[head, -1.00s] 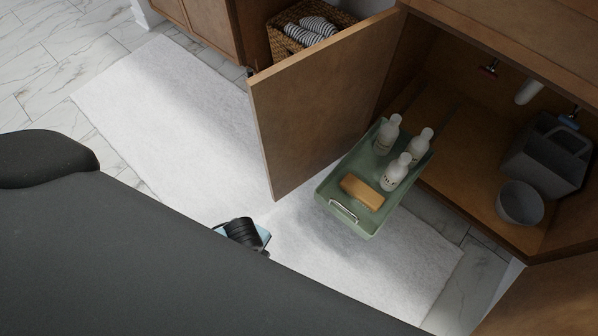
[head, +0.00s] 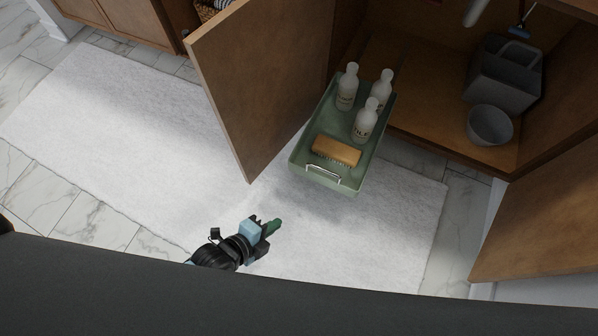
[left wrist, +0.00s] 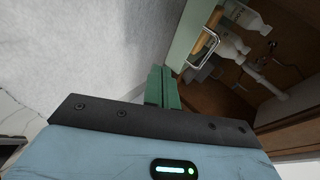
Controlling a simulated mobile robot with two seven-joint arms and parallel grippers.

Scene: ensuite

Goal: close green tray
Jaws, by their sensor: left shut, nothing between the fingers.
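The green tray (head: 299,158) sticks out of the open cabinet over the white rug, with a metal handle (head: 323,174) on its front. It holds white bottles (head: 365,121) and a wooden brush (head: 336,151). My left gripper (head: 274,227) is shut and empty, in front of the tray and to the left of its handle, apart from it. In the left wrist view its green fingers (left wrist: 163,88) are together, with the tray front (left wrist: 184,42) and the handle (left wrist: 203,48) just beyond them. My right gripper is not in view.
The left cabinet door (head: 262,86) stands open beside the tray; the right door (head: 540,225) is open too. A grey caddy (head: 503,82) and a grey bowl (head: 489,126) are inside the cabinet. The white rug (head: 120,140) is clear.

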